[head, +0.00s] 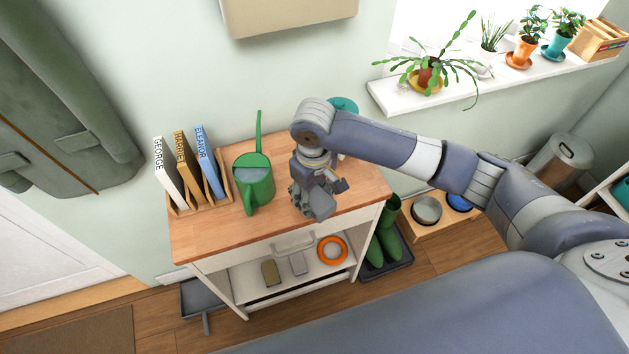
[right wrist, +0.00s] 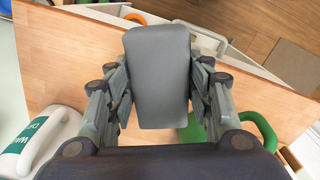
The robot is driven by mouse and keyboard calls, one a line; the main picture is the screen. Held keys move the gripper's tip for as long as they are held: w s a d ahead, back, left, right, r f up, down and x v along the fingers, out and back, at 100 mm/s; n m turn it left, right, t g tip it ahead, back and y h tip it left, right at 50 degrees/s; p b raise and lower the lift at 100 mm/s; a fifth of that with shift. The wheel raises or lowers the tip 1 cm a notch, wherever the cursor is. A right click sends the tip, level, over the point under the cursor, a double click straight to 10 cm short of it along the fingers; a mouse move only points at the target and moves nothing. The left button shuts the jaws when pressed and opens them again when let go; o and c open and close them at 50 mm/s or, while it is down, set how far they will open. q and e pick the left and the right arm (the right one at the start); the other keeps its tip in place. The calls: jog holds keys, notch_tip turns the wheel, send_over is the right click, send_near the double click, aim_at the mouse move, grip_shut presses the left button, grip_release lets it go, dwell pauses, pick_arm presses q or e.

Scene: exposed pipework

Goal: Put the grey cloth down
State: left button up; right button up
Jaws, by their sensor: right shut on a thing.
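The grey cloth (right wrist: 160,78) shows in the right wrist view as a smooth, folded grey rectangle between the fingers. My right gripper (head: 316,200) is shut on it, with a row of finger links on each side. In the head view the gripper points down over the wooden top of the trolley (head: 222,226), to the right of the green watering can (head: 256,182). The wrist view shows wooden top around the cloth; I cannot tell the gap below it. My left gripper is not in view.
A rack of labelled books (head: 186,168) stands at the left of the top. A white container with a green label (right wrist: 45,140) shows in the wrist view. The top's front left is clear.

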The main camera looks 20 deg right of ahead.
jog(key=w, duration=0.1)
jog(key=w+d, duration=0.1)
jog(key=w, duration=0.3)
jog(key=shift+d+f+p, duration=0.2)
jog(key=shift+d+p, duration=0.15)
jog(key=shift+d, duration=0.05)
notch_tip(320, 180, down, 3)
jog(key=shift+w+f+p, duration=0.1)
jog(key=shift+f+p, duration=0.1)
jog(key=shift+p, duration=0.45)
jog(key=shift+f, duration=0.1)
jog(key=shift+f, duration=0.1)
jog(key=o, duration=0.9)
jog(key=shift+o, duration=0.2)
notch_tip(320, 180, up, 12)
jog(key=b, duration=0.2)
jog(key=shift+b, duration=0.35)
